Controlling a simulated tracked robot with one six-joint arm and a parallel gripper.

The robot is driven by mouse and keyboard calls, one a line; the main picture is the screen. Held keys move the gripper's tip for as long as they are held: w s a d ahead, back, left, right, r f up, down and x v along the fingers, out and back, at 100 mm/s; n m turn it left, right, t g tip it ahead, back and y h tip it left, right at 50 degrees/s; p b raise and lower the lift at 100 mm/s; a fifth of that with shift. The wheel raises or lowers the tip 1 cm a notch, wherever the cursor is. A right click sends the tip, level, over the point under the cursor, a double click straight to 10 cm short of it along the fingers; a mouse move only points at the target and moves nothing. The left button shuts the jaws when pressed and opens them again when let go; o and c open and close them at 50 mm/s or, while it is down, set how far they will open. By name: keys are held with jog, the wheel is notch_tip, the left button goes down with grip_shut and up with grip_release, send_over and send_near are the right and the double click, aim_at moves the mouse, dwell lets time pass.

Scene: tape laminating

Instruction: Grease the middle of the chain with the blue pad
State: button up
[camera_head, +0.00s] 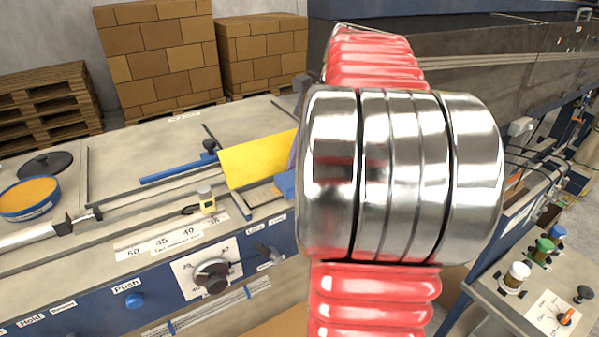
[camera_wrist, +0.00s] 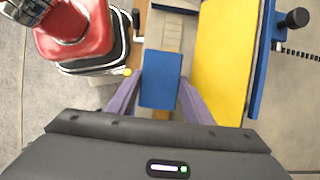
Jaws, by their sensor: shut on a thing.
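My gripper (camera_wrist: 160,84) is shut on the blue pad (camera_wrist: 160,68), with a purple finger on either side of it in the wrist view. In the head view my arm hides most of the gripper; part of the blue pad (camera_head: 285,184) shows at the arm's left edge. A pale segmented strip (camera_wrist: 172,34) runs beyond the pad in the wrist view. A dark beaded line (camera_wrist: 300,53) shows at the right. I cannot tell which is the chain, nor whether the pad touches anything. The pad's underside is hidden.
A yellow panel (camera_head: 256,160) stands tilted just left of the pad in the head view. A blue tin of orange paste (camera_head: 28,197) and a dark lid (camera_head: 46,163) sit at the far left.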

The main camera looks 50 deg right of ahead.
aim_at(288, 180)
jog(key=shift+w+a+f, duration=0.1)
jog(key=shift+w+a, duration=0.15)
jog(key=shift+a, duration=0.6)
jog(key=shift+w+a+f, duration=0.1)
jog(key=shift+w+a, duration=0.1)
jog(key=shift+a, duration=0.65)
jog(key=shift+s+d+r, duration=0.1)
jog(key=shift+s+d, duration=0.15)
jog(key=shift+d, duration=0.65)
jog(key=shift+s+d, duration=0.25)
jog(key=shift+d, duration=0.6)
jog(key=shift+d, duration=0.1)
jog(key=shift+s+d+r, duration=0.1)
jog(key=shift+s+d, duration=0.15)
jog(key=shift+d, duration=0.55)
jog(key=shift+s+d+r, duration=0.1)
jog(key=shift+s+d, duration=0.1)
jog(key=shift+d, duration=0.6)
jog(key=shift+d, duration=0.1)
